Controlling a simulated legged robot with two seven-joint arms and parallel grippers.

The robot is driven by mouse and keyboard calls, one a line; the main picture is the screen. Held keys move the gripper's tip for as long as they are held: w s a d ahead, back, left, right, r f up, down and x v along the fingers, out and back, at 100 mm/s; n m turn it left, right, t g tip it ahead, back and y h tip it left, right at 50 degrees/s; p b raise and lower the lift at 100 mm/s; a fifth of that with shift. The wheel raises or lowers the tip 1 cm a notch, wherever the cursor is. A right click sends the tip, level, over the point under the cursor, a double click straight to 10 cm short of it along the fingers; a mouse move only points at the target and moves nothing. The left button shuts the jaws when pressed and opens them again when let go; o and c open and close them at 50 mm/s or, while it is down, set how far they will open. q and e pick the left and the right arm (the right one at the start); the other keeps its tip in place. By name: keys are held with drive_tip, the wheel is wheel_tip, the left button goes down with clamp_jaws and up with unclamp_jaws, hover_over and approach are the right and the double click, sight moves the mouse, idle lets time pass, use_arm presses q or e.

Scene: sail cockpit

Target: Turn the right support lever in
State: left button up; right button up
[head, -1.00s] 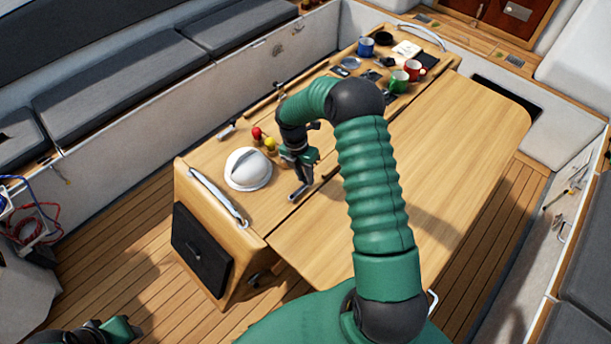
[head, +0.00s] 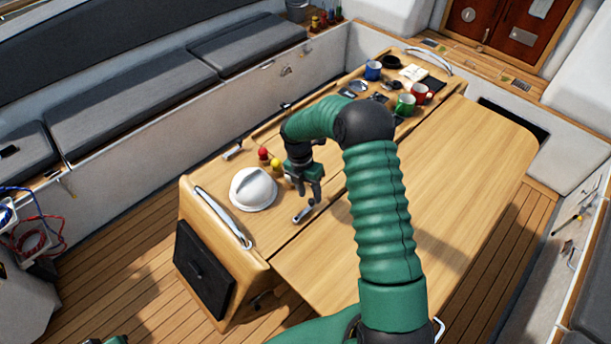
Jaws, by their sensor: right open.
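A small silver lever-like fitting (head: 305,212) lies on the wooden table (head: 440,180) by the seam near its front end. I cannot tell for certain that it is the right support lever. My right gripper (head: 308,196) points down just above and behind this fitting in the picture. Its fingers are apart with nothing between them, and contact with the fitting cannot be made out. A dark fitting (head: 262,299) shows partly under the leaf's front edge. Of my left arm, only a green sliver (head: 108,340) shows at the bottom edge.
A white domed compass (head: 253,189) and red and yellow knobs (head: 269,158) stand left of the gripper. A metal grab rail (head: 222,216) edges the table's front. Mugs, including a green one (head: 405,104), stand at the far end. The right leaf is clear.

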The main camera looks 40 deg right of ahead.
drive_tip(key=w+r+b, duration=0.2)
drive_tip(key=w+r, duration=0.1)
drive_tip(key=r, duration=1.1)
drive_tip(key=shift+a+r, duration=0.2)
drive_tip(key=shift+a, duration=0.2)
